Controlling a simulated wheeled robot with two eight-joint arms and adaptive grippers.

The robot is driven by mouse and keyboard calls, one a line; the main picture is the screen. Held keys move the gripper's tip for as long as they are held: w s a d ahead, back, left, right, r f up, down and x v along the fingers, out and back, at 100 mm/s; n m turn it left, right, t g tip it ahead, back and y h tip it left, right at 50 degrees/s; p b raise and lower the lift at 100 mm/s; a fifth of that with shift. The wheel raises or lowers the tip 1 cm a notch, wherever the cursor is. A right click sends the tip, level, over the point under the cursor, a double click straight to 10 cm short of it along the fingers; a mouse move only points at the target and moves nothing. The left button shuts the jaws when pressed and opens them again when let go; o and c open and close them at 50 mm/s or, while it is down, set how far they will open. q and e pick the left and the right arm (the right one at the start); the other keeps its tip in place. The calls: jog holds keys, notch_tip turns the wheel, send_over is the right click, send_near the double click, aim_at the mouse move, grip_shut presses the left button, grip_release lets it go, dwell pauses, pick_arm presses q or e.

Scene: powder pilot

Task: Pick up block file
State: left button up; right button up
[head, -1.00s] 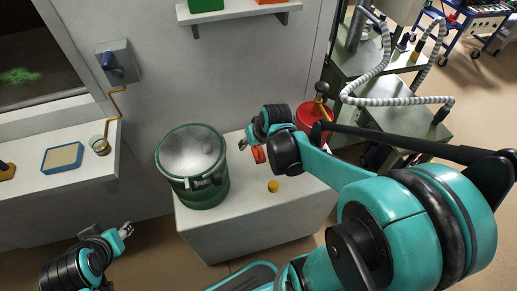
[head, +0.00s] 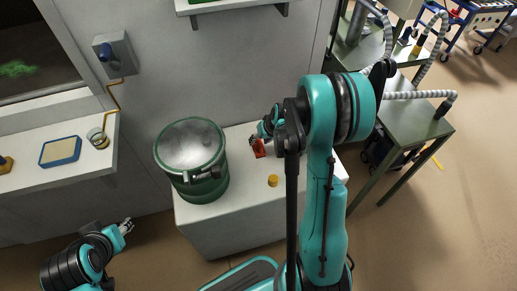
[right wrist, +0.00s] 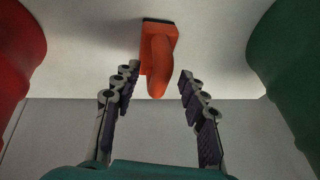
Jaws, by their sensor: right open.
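The block file, an orange block with a rounded handle (right wrist: 158,66), lies on the pale bench top in the right wrist view. In the head view it is a small orange-red shape (head: 259,150) right of the green drum. My right gripper (right wrist: 158,84) is open and empty. In the right wrist view the handle's near end shows between its fingertips, with clear gaps at both sides. In the head view my right gripper (head: 254,141) is at the file, partly hidden by my arm. My left gripper (head: 126,226) is low at the left, far from the file; its opening is unclear.
The green lidded drum (head: 192,160) stands left of the file and also shows in the right wrist view (right wrist: 290,75). A red container (right wrist: 18,60) stands on the other side. A small yellow object (head: 273,181) is near the bench (head: 235,225) front.

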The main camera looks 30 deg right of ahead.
jog(key=shift+x, duration=0.95)
jog(key=shift+r, duration=0.1)
jog(key=shift+c, duration=0.4)
grip_shut()
jog(key=shift+r, duration=0.6)
jog(key=r+p, duration=0.1)
jog(key=r, duration=0.1)
jog(key=d+r+p, duration=0.1)
jog(key=r, duration=0.1)
jog(key=shift+w+p, duration=0.1)
jog(key=shift+p, duration=0.3)
jog(key=w+d+r+p, duration=0.3)
jog(key=d+r, duration=0.2)
jog(key=d, duration=0.5)
jog(key=shift+r, duration=0.4)
jog(key=shift+d, duration=0.15)
